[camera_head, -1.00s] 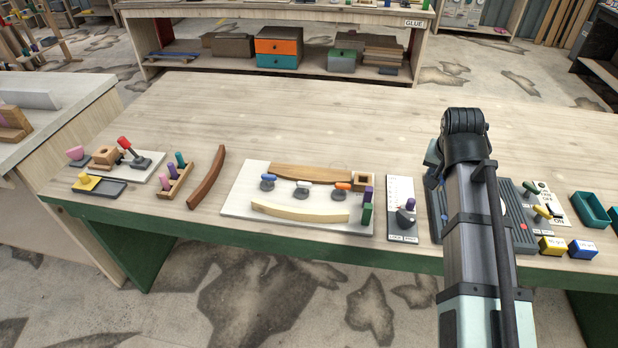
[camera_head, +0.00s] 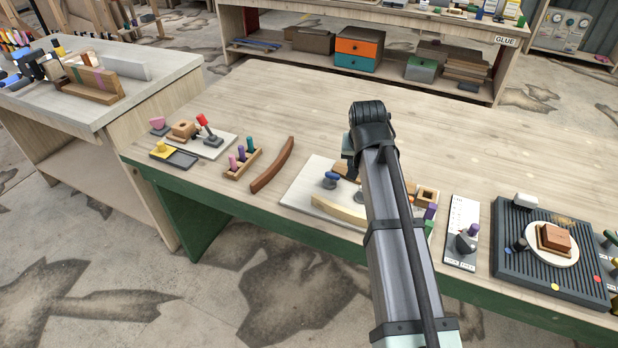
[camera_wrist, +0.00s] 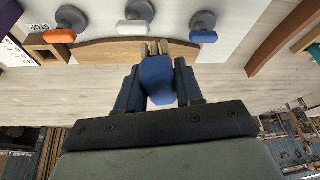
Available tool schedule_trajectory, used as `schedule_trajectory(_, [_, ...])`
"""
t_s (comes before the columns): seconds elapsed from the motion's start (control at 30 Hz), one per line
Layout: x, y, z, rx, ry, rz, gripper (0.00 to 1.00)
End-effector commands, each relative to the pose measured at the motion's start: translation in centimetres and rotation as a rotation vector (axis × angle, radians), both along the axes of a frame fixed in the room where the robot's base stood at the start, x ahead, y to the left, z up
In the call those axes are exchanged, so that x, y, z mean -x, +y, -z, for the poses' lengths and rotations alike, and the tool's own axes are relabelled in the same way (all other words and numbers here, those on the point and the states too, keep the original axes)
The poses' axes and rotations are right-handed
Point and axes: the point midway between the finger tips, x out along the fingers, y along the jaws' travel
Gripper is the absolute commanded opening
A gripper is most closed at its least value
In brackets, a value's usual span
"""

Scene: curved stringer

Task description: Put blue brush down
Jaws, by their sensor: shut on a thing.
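My gripper (camera_wrist: 158,92) is shut on the blue brush (camera_wrist: 157,76) in the wrist view. The brush has a blue body and short tan bristles pointing up in that picture. Beyond the bristle end lies the curved wooden strip (camera_wrist: 100,54) on the white board. I cannot tell how high the brush is above the bench.
Knobbed clamps with orange (camera_wrist: 60,36), white (camera_wrist: 133,27) and blue (camera_wrist: 203,36) ends stand by the strip. A brown curved piece (camera_head: 273,165) and a peg rack (camera_head: 243,162) lie left. A ribbed dark mat (camera_head: 520,275) lies right. The bench's back (camera_head: 270,100) is clear.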

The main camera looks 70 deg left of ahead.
Motion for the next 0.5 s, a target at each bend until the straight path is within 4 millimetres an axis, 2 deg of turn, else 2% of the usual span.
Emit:
schedule_trajectory(0.03, [1.8,2.1,0.1,0.002,0.001,-0.043,0.07])
schedule_trajectory(0.1, [3.9,4.2,0.3,0.002,0.001,-0.103,0.07])
schedule_trajectory(0.2, [6.7,7.2,0.4,0.0,0.001,-0.195,0.07])
schedule_trajectory(0.3, [8.6,10.2,0.4,0.001,0.001,-0.303,0.07])
schedule_trajectory(0.4, [9.2,11.8,0.2,-0.001,0.001,-0.4,0.07])
schedule_trajectory(0.5, [9.3,12.2,0.1,-0.003,0.001,-0.467,0.07])
